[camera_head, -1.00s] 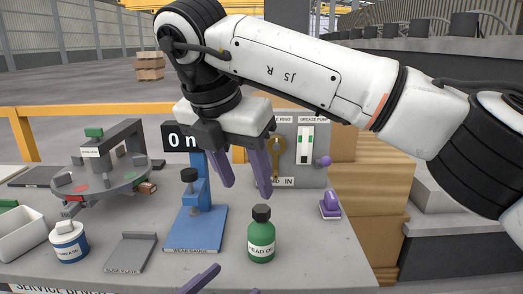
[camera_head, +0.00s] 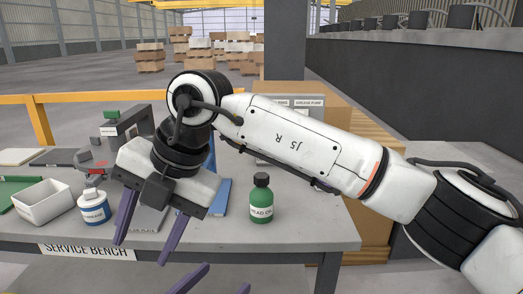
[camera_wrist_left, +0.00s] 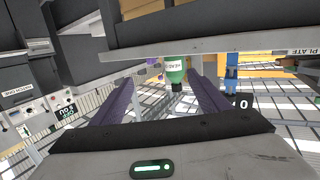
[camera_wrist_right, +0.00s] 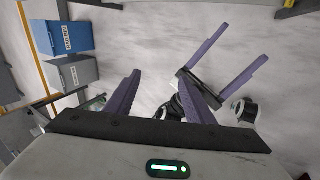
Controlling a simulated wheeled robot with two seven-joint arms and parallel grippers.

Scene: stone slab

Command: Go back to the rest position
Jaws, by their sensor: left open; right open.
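In the head view my right arm reaches across from the right. My right gripper (camera_head: 143,252) is open and empty, its purple fingers pointing down in front of the bench (camera_head: 300,232). My left gripper (camera_head: 217,284) shows only as purple fingertips at the bottom edge; it is open and empty. The right wrist view shows spread fingers (camera_wrist_right: 158,74) over the floor, with my left gripper's fingers (camera_wrist_right: 228,50) beyond.
A green oil bottle (camera_head: 261,203) stands upright on the bench. A white bin (camera_head: 45,205) and a white-and-blue grease container (camera_head: 93,208) stand at the left. My right arm partly hides the blue gauge stand (camera_head: 219,195) and round fixture. Cardboard boxes (camera_head: 365,165) stand behind the bench.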

